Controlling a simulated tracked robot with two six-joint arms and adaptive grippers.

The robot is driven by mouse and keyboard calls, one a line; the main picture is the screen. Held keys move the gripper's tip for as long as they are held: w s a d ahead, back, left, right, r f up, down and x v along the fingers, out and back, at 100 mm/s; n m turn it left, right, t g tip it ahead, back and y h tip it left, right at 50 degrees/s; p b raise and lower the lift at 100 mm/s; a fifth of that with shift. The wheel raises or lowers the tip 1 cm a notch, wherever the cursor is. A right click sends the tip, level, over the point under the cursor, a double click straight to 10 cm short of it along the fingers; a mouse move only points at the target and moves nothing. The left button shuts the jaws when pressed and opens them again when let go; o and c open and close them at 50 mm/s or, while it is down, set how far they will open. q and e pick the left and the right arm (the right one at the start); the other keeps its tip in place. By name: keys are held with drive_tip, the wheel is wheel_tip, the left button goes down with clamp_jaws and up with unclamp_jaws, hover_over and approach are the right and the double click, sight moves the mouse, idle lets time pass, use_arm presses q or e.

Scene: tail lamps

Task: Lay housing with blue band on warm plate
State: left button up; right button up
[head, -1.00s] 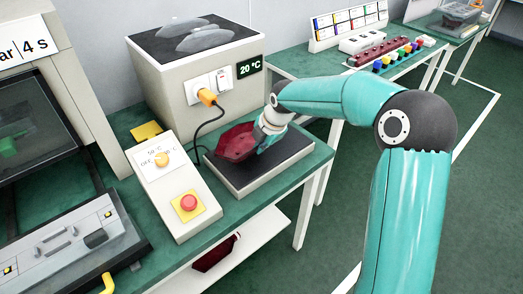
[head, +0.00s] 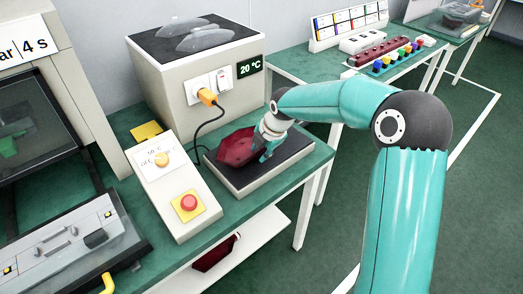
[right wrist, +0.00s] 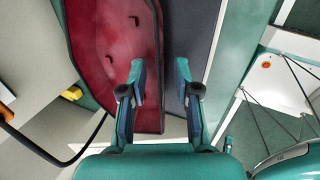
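A dark red housing (head: 236,148) lies on the left part of the dark-topped warm plate (head: 262,172). No blue band shows on the side I see. In the right wrist view the housing (right wrist: 105,45) fills the upper left, open side towards the camera. My right gripper (head: 264,152) is at the housing's right end, low over the plate. In the right wrist view its fingers (right wrist: 161,82) stand apart, the housing's edge between them, with a clear gap to the right finger. My left gripper is out of view.
A control box with a red button (head: 189,203) stands left of the plate. Behind is a beige unit with a 20 °C display (head: 250,66) and a hanging black cable. Another dark red part (head: 215,254) lies on the lower shelf.

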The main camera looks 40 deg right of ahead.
drive_tip(key=v, duration=1.1)
drive_tip(key=shift+r, duration=0.4)
drive_tip(key=shift+s, duration=0.2)
